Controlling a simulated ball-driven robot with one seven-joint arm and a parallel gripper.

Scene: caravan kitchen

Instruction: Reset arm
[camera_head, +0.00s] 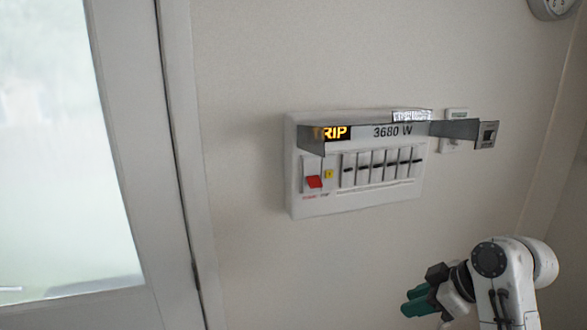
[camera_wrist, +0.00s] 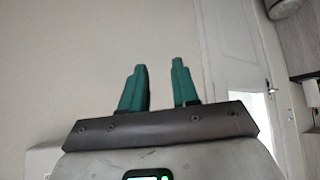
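My gripper (camera_wrist: 159,85) shows in the wrist view as two teal fingers standing apart with nothing between them. It also shows in the head view (camera_head: 416,301) at the lower right, below and right of a wall panel and apart from it. My white arm bends down behind it. The white breaker panel (camera_head: 358,205) is on the wall at mid picture. It reads TRIP in lit orange letters and 3680 W. It has a red switch (camera_head: 314,182) at its left and a row of several dark-marked breakers (camera_head: 383,168).
A grey metal bracket (camera_head: 455,129) sticks out along the panel's top right, near a small wall plate (camera_head: 457,114). A framed glass door or window (camera_head: 66,150) fills the left. A round object (camera_head: 552,7) is at the top right. A white door (camera_wrist: 238,85) shows in the wrist view.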

